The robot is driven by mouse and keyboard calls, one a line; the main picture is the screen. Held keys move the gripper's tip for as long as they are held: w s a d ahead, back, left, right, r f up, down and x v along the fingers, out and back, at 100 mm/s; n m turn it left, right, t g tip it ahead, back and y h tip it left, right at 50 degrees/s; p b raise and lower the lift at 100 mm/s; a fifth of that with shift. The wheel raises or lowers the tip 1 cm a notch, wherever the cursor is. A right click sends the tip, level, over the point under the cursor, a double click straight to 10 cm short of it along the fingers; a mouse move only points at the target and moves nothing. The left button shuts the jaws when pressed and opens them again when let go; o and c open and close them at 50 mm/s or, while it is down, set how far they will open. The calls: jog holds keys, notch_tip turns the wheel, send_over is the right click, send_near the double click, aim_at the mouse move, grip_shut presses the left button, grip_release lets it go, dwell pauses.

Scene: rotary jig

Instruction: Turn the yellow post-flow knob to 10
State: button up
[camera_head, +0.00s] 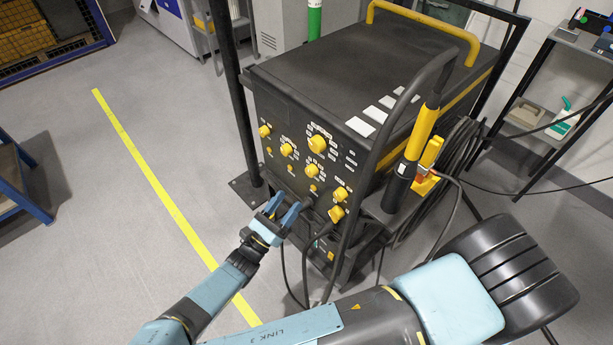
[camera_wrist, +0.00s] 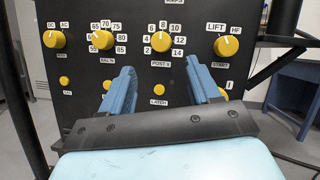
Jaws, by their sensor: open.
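The yellow post-flow knob (camera_wrist: 160,41) is on the black front panel, labelled "POST S", with a number scale around it from 2 to 14. The 10 mark (camera_wrist: 176,29) is up and right of the knob. I cannot clearly tell which number its pointer faces. In the head view the knob (camera_head: 311,170) is third along its slanting row. My gripper (camera_head: 283,208) is open and empty, in front of the panel and apart from the knob. In the wrist view its blue fingers (camera_wrist: 161,82) stand below the knob, one to each side.
Other yellow knobs flank it: the balance knob (camera_wrist: 102,40) on the left and the start knob (camera_wrist: 226,46) on the right. A small yellow latch button (camera_wrist: 159,90) lies below. A black upright post (camera_head: 236,100) stands left of the machine; cables hang near the gripper.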

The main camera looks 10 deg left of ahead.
aim_at(308, 173)
jog(key=x, duration=0.9)
jog(key=shift+w+d+r, duration=0.1)
jog(key=shift+w+d, duration=0.05)
jog(key=shift+c, duration=0.2)
jog(key=c, duration=1)
jog(key=shift+m, duration=0.5)
jog(key=m+g+h, duration=0.1)
jog(key=m+h, duration=0.1)
jog(key=m, duration=0.2)
jog(key=shift+w, duration=0.1)
jog(key=shift+w+a+m+g+h, duration=0.1)
jog(key=shift+m+g+h, duration=0.4)
jog(key=shift+m, duration=0.6)
jog(key=shift+s+a+m+g+h, duration=0.1)
jog(key=shift+m+g+h, duration=0.4)
jog(key=shift+m, duration=0.6)
jog(key=shift+w+a+m+g+h, duration=0.1)
jog(key=shift+m+g+h, duration=0.35)
jog(key=shift+m, duration=0.65)
jog(key=shift+g, duration=0.25)
